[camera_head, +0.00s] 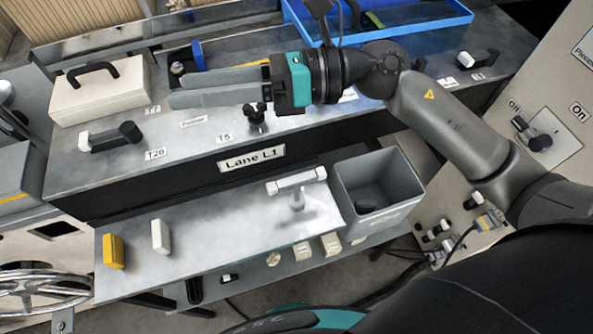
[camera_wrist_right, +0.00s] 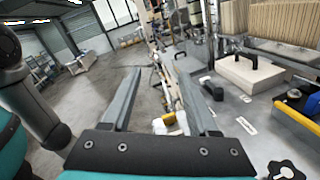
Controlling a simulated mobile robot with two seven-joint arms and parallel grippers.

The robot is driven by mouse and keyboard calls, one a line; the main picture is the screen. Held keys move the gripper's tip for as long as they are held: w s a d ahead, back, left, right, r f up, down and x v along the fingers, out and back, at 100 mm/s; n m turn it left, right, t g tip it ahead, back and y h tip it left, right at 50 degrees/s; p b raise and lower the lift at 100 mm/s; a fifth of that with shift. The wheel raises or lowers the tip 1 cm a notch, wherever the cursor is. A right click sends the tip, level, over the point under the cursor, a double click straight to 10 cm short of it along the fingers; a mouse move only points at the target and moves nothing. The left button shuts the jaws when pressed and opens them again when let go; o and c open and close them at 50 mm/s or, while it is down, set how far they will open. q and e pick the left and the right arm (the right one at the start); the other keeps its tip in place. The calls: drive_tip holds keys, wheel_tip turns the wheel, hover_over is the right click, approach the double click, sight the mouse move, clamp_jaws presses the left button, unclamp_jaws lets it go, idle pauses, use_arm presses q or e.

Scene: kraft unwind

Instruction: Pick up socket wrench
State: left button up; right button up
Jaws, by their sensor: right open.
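No object here shows clearly as a socket wrench. A pale T-shaped piece (camera_head: 297,182) with a short stem stands on the lower metal shelf beside the grey bin; I cannot tell whether it is the wrench. My right gripper (camera_head: 174,91) reaches in from the right above the upper bench, its fingers pointing left. In the right wrist view the fingers (camera_wrist_right: 160,72) are apart with nothing held between them. It is well apart from the T-shaped piece, higher and to the left. My left gripper is not in view.
A white case (camera_head: 98,92) with a black handle and a dark lever (camera_head: 110,137) are on the upper bench (camera_head: 75,165). A blue tray (camera_head: 400,31) is at the back. A grey bin (camera_head: 378,187) stands right of the lower shelf (camera_head: 205,240), which carries yellow (camera_head: 113,251) and white (camera_head: 160,236) blocks.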

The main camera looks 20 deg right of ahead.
drive_tip(key=d+f+n+g+h, duration=0.3)
drive_tip(key=d+f+n+h, duration=0.3)
drive_tip(key=f, duration=0.3)
drive_tip(key=h, duration=0.7)
approach(297, 178)
drive_tip(key=shift+n, duration=0.3)
drive_tip(key=p+x, duration=0.1)
drive_tip(key=x, duration=0.4)
drive_tip(key=shift+w+a, duration=0.1)
drive_tip(key=shift+a, duration=0.05)
drive_tip(key=p+x, duration=0.1)
drive_tip(key=x, duration=0.3)
drive_tip(key=shift+f, duration=0.15)
drive_tip(key=shift+a+f, duration=0.1)
drive_tip(key=shift+f, duration=0.35)
clamp_jaws()
